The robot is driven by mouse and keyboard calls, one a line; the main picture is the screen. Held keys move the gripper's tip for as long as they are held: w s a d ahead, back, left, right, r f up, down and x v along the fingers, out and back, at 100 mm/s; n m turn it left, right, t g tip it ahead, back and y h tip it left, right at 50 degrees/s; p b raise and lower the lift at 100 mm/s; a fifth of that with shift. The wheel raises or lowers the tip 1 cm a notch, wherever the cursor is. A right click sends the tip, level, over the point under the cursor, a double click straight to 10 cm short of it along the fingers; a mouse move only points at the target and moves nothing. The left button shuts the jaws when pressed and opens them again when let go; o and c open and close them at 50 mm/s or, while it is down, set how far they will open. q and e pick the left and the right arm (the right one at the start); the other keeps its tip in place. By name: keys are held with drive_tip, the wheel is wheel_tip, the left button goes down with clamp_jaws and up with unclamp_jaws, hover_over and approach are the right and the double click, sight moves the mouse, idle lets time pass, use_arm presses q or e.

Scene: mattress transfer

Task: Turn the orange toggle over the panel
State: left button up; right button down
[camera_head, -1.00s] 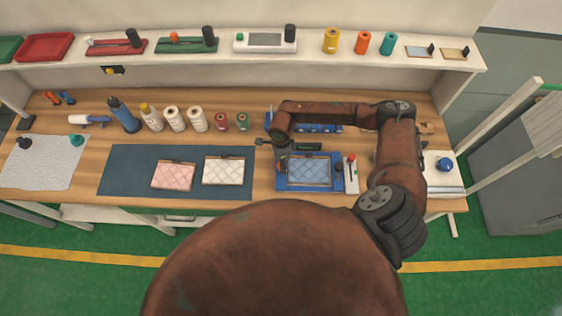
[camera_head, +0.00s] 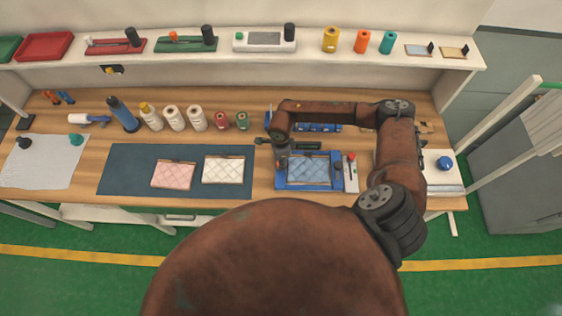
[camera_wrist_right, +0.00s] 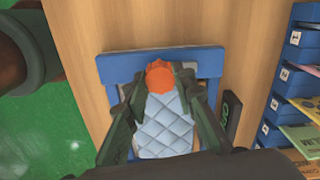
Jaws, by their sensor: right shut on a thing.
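The light blue quilted panel (camera_head: 309,170) lies in a blue fixture (camera_head: 281,184) at the right of the bench. It also shows in the right wrist view (camera_wrist_right: 165,128). The orange toggle (camera_wrist_right: 160,76) is over the panel's edge, between the fingers of my right gripper (camera_wrist_right: 162,88), which is shut on it. My left gripper is not in view.
A blue mat (camera_head: 125,180) with a pink panel (camera_head: 174,175) and a cream panel (camera_head: 223,170) lies left of the fixture. Several bottles and spools stand behind it. Blue bins (camera_wrist_right: 290,80) stand near the gripper. A shelf (camera_head: 215,60) runs along the back.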

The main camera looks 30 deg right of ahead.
drive_tip(key=m+b, duration=0.1)
drive_tip(key=m, duration=0.2)
drive_tip(key=shift+f+b, duration=0.15)
drive_tip(key=shift+b, duration=0.25)
drive_tip(key=m+b, duration=0.2)
drive_tip(key=m, duration=0.3)
drive_tip(key=m+b, duration=0.1)
drive_tip(key=m, duration=0.3)
drive_tip(key=shift+m+b, duration=0.4)
drive_tip(key=m+b, duration=0.1)
drive_tip(key=m, duration=0.3)
drive_tip(key=shift+m, duration=0.4)
drive_tip(key=c, duration=1.6)
unclamp_jaws()
drive_tip(key=shift+r, duration=0.25)
